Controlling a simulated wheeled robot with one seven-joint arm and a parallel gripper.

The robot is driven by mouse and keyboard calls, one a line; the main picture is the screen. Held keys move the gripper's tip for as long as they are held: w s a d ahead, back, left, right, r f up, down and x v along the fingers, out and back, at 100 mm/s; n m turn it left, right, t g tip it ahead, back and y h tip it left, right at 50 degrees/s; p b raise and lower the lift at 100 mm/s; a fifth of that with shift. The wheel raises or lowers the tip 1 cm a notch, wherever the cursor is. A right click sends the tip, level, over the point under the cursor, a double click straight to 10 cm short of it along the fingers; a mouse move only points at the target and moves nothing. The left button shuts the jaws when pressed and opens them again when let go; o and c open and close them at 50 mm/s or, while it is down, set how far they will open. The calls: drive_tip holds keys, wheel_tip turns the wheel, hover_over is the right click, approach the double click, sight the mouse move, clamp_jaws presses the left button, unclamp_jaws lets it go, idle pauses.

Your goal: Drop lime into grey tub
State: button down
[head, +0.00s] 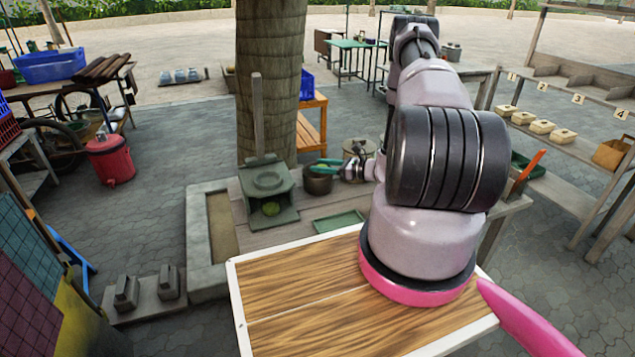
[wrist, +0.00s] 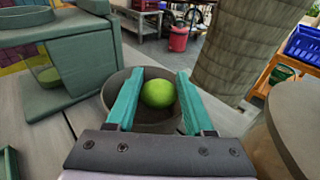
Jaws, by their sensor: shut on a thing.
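The lime (wrist: 158,93) is bright green and round, held between the teal fingers of my gripper (wrist: 158,77) in the wrist view. The grey tub (wrist: 112,88) is a dark round pot behind and below the fingers there; its rim surrounds the lime in the picture. In the head view my gripper (head: 318,164) is over the grey tub (head: 318,185), fingers pointing left. I cannot make out the lime in the head view. How far the lime is above the tub's floor is unclear.
A grey-green press (head: 268,190) with an upright post stands just left of the tub, a yellow-green round thing (head: 271,209) in its opening. A green tray (head: 339,221) lies in front. A palm trunk (head: 268,75) rises behind. Another round container (head: 358,147) stands behind the gripper.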

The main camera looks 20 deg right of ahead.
drive_tip(key=shift+c, duration=1)
unclamp_jaws()
drive_tip(key=v, duration=1)
drive_tip(key=shift+s+d, duration=0.25)
drive_tip(key=shift+s, duration=0.05)
